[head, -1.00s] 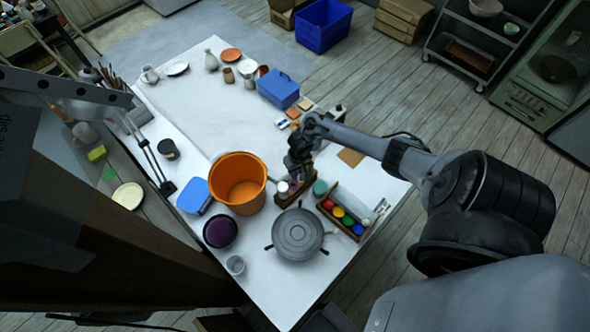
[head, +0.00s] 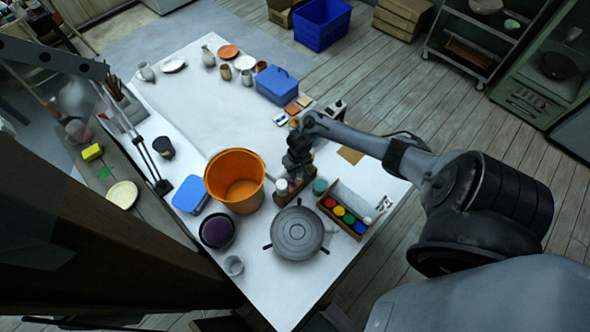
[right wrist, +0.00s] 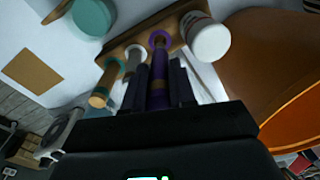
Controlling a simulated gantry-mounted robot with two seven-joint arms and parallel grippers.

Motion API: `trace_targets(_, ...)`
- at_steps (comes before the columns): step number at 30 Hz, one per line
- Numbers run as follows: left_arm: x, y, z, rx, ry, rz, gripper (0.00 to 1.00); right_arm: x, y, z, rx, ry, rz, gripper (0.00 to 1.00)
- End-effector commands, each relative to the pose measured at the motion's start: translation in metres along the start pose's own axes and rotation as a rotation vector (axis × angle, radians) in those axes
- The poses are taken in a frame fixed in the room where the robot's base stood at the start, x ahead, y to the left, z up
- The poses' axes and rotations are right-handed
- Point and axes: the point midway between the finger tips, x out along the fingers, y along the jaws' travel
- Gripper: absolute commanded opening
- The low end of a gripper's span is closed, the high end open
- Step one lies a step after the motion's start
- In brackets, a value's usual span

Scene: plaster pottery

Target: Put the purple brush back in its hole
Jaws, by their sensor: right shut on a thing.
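The purple brush (right wrist: 159,78) is between the two dark fingers of my right gripper (right wrist: 159,88), which is shut on it. Its far end is at the wooden brush holder (right wrist: 122,48), by a purple ring; I cannot tell whether it is inside a hole. A teal-ended brush and a pale brush are beside it in the holder. In the head view, my right gripper (head: 297,160) is over the holder (head: 290,196) and hides much of it and the brush. My left gripper is not in view.
A white jar (right wrist: 208,38) stands close beside the holder. Around it are an orange bucket (head: 235,178), a grey turntable (head: 297,233), a paint box (head: 345,212) and a teal jar (head: 320,186). The white table (head: 215,110) is clear behind the bucket.

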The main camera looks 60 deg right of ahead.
Motion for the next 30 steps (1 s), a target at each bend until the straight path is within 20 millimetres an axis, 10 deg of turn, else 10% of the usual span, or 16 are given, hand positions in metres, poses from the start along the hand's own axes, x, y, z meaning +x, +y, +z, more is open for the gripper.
trace_targets(30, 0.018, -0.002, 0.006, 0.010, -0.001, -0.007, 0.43, 0.035, 0.002, 0.002, 0.000, 0.000, -0.001, 0.00)
